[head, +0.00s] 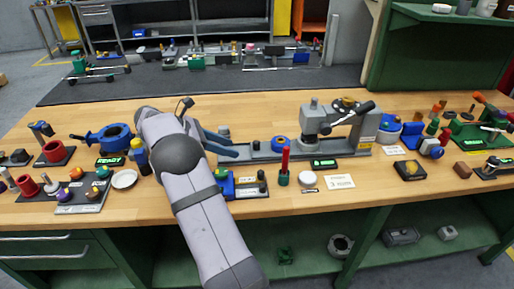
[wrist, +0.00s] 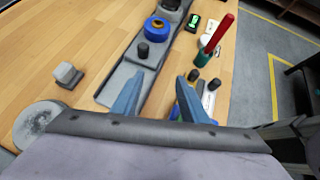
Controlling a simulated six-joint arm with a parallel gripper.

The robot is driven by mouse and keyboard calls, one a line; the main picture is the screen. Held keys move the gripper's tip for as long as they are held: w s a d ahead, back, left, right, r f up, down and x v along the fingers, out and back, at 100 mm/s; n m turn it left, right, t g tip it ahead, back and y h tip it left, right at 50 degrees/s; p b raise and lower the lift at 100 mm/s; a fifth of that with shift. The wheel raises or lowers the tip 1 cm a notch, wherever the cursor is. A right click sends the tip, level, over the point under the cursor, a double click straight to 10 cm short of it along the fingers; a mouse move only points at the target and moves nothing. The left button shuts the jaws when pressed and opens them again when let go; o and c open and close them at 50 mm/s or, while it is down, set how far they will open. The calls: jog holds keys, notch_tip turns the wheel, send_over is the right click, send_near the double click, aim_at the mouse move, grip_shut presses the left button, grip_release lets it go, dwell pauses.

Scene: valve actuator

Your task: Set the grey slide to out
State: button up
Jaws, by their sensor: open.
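A long grey rail fixture (head: 255,152) lies across the middle of the table, with a grey upright body at its right part. In the wrist view the rail (wrist: 118,84) runs up and away from me, and a grey block with a black knob (wrist: 143,50) sits on it; I take this block to be the grey slide, but its set position is not readable. My gripper (head: 228,145) is open above the rail's left end, with blue fingers spread. In the wrist view my gripper (wrist: 162,78) is empty, and the knob stands beyond the fingertips, apart from them.
A blue round part (wrist: 157,27) sits further along the rail. A red rod in a green base (head: 284,165) stands in front of the rail. A small panel with a blue-green part (head: 222,182) is near my forearm. A grey block (wrist: 68,75) lies left of the rail; wood around it is clear.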

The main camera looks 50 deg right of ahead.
jog(key=g+h+b, duration=0.1)
jog(key=h+b, duration=0.1)
send_near(257, 142)
jog(key=shift+s+d+f+m, duration=0.15)
jog(key=shift+d+f, duration=0.1)
jog(key=shift+f, duration=0.35)
jog(key=shift+s+d+f+m, duration=0.15)
jog(key=shift+d+f, duration=0.15)
jog(key=shift+f, duration=0.3)
jog(key=shift+d+g+b, duration=0.3)
jog(key=shift+d+g, duration=0.2)
jog(key=shift+d, duration=0.15)
jog(key=shift+d, duration=0.1)
jog(key=shift+s+d+f, duration=0.15)
jog(key=shift+s+d, duration=0.2)
jog(key=shift+d, duration=0.1)
jog(key=shift+p+x, duration=0.65)
jog(key=shift+x, duration=2.35)
